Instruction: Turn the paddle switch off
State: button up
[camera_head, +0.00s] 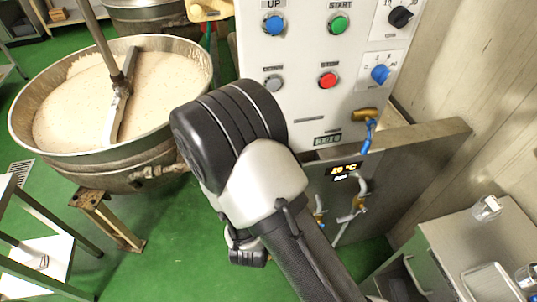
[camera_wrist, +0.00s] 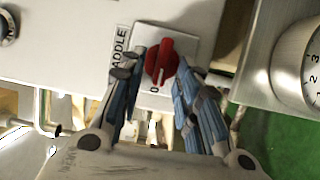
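The paddle switch (camera_wrist: 161,62) is a red rotary knob on a white plate, beside a label reading "ADDLE" with its first letter hidden. A "0" mark shows just below the knob. My gripper (camera_wrist: 157,73) has its blue-padded fingers apart, one on each side of the knob. The fingertips are close to the knob; whether they touch it I cannot tell. In the head view, the paddle switch and my fingers are not visible, and my arm covers the lower left of the white control panel (camera_head: 300,60).
The panel also carries a blue button (camera_head: 274,24), green button (camera_head: 339,25), red button (camera_head: 327,80), black knob (camera_head: 400,16) and blue knob (camera_head: 380,74). A large kettle (camera_head: 75,159) with pale mix and a stirring paddle (camera_head: 118,100) stands left. A round dial (camera_wrist: 312,65) is right in the wrist view.

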jog(key=s, duration=0.7)
jog(key=shift+a, duration=0.4)
